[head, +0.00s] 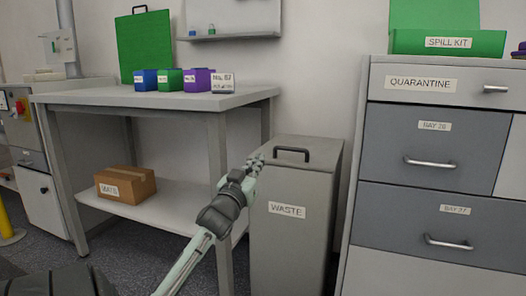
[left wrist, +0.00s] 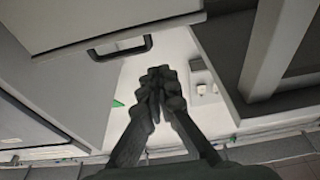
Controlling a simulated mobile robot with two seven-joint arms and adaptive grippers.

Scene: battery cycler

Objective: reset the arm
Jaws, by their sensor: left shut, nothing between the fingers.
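My left arm rises from the bottom of the head view. Its left gripper (head: 256,162) is beside the upper left edge of the grey waste bin (head: 290,232), in front of the gap between the bin and the table. In the left wrist view the fingers of the left gripper (left wrist: 160,72) are together, with nothing between them. The bin's dark handle shows there at the upper left. Whether the gripper touches the bin I cannot tell. My right gripper is in neither view.
A grey table (head: 150,98) at the left carries blue, green and purple boxes (head: 197,80). A cardboard box (head: 126,185) sits on its lower shelf. A drawer cabinet (head: 440,190) stands at the right, with a green spill kit (head: 446,42) on top. Dark floor shows at the lower left.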

